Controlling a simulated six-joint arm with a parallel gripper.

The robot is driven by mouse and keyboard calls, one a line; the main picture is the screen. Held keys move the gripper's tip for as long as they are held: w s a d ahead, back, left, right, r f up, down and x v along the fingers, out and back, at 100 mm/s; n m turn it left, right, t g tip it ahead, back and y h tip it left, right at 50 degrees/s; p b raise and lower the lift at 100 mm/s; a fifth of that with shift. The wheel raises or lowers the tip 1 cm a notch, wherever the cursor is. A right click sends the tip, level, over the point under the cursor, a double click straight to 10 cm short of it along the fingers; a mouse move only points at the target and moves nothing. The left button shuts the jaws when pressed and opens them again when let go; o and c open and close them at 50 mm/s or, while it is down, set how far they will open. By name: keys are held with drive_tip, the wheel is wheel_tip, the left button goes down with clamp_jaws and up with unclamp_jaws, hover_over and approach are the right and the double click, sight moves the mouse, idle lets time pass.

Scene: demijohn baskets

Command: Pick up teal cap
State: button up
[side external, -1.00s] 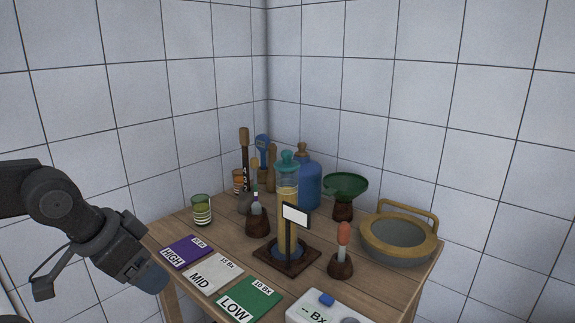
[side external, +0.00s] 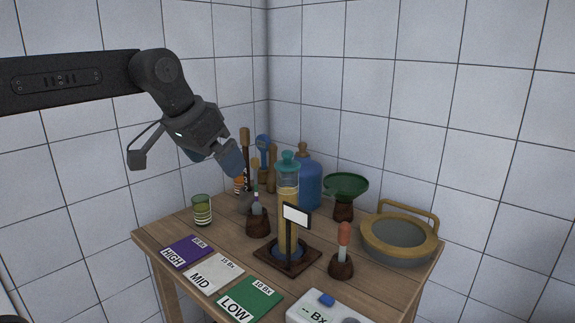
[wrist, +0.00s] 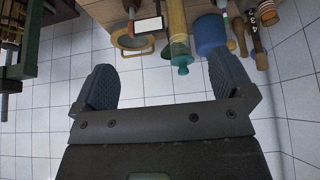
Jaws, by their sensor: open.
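The teal cap (side external: 288,160) sits on top of the tall glass cylinder (side external: 288,205), which holds yellowish liquid and stands upright on a dark wooden base. In the wrist view the teal cap (wrist: 182,66) shows just beyond the fingertips, between them and toward the right finger. My gripper (side external: 236,165) is above the back left of the table, left of the cap and apart from it. In the wrist view my gripper (wrist: 166,78) has its two blue fingers spread with nothing between them.
A blue bottle (side external: 308,180) stands close behind the cylinder. A green funnel (side external: 345,187) and a round basin (side external: 398,238) are at the right. A small bottle (side external: 257,215), green glass (side external: 202,210) and brushes stand at the left. HIGH, MID and LOW cards (side external: 248,300) lie in front.

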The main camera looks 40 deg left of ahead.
approach(287, 151)
drive_tip(key=x, duration=1.2)
drive_tip(key=shift+d+f, duration=0.1)
drive_tip(key=shift+f, duration=0.15)
drive_tip(key=c, duration=1)
drive_tip(key=shift+r, duration=0.1)
